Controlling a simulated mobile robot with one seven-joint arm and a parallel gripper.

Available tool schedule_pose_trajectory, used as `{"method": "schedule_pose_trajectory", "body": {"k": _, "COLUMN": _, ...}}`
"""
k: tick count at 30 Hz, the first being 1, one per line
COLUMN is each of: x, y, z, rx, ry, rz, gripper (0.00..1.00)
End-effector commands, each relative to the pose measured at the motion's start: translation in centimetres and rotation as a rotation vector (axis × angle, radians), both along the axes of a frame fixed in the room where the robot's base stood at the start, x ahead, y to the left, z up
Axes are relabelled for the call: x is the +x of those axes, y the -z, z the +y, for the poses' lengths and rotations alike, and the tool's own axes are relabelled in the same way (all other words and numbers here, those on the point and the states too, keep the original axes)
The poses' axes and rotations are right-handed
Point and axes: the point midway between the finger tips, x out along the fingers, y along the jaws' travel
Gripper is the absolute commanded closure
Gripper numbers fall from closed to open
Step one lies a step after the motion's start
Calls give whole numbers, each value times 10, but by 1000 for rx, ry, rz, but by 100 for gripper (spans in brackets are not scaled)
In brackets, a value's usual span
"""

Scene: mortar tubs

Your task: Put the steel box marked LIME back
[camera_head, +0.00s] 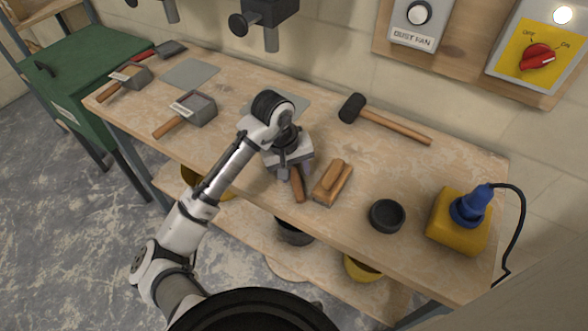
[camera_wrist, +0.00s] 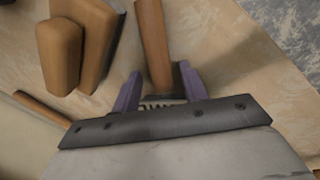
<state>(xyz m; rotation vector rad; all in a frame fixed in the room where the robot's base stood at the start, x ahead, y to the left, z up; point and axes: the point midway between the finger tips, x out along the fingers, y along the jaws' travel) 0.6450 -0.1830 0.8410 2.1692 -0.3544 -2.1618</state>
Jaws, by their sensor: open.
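My gripper (camera_wrist: 160,90) is open, its two purple fingers on either side of the base of a wooden handle (camera_wrist: 153,45). A label with dark letters shows between the fingers, partly hidden by the gripper's own body; I cannot read it whole. In the head view the same handle (camera_head: 298,185) points toward the bench's front edge, and my gripper covers most of what it belongs to. Two steel boxes with wooden handles and pale labels, one in the middle left (camera_head: 201,108) and one at the far left (camera_head: 138,76), lie on the bench; their labels are too small to read.
A wooden float (camera_head: 333,183) lies just right of the handle. A black mallet (camera_head: 385,118), a dark round tub (camera_head: 387,215) and a yellow box with a blue plug (camera_head: 458,222) stand further right. Grey flat plates lie at the back left (camera_head: 190,74) and behind my gripper (camera_head: 296,104).

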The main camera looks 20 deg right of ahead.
Motion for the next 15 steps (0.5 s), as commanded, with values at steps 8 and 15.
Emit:
{"method": "schedule_pose_trajectory", "body": {"k": 8, "x": 1, "y": -41, "z": 7, "rx": -1, "ry": 2, "rz": -4, "gripper": 56}}
{"method": "schedule_pose_trajectory", "body": {"k": 15, "x": 2, "y": -88, "z": 19, "rx": 3, "ry": 0, "rz": -6, "gripper": 56}}
